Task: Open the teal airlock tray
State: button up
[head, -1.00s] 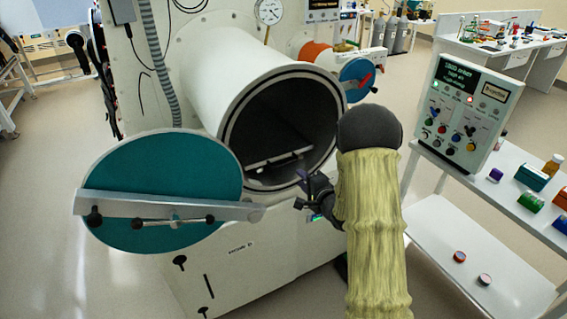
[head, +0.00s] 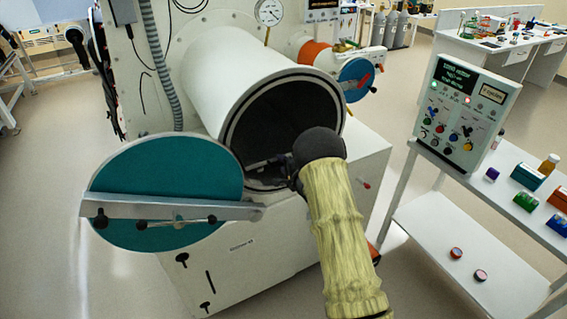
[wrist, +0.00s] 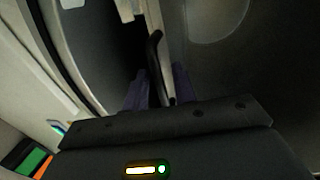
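The airlock is a wide white cylinder (head: 205,78) with a dark round mouth, and its teal door (head: 165,180) stands swung open to the left. In the wrist view my gripper (wrist: 160,92) is open, with one dark purple finger on each side of a black bar handle (wrist: 155,65). A gap seems to show between the handle and the fingers. The tray (wrist: 175,45) is dark and mostly hidden; its pale front edge runs behind the handle.
A silver bar with knobs (head: 150,207) crosses the open door beside my arm. A control panel (head: 465,110) stands on a white cart (head: 475,235) to the right. A smaller port with a blue door (head: 358,80) is behind. The floor at left is clear.

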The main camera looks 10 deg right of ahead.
grip_shut()
dwell(0.3)
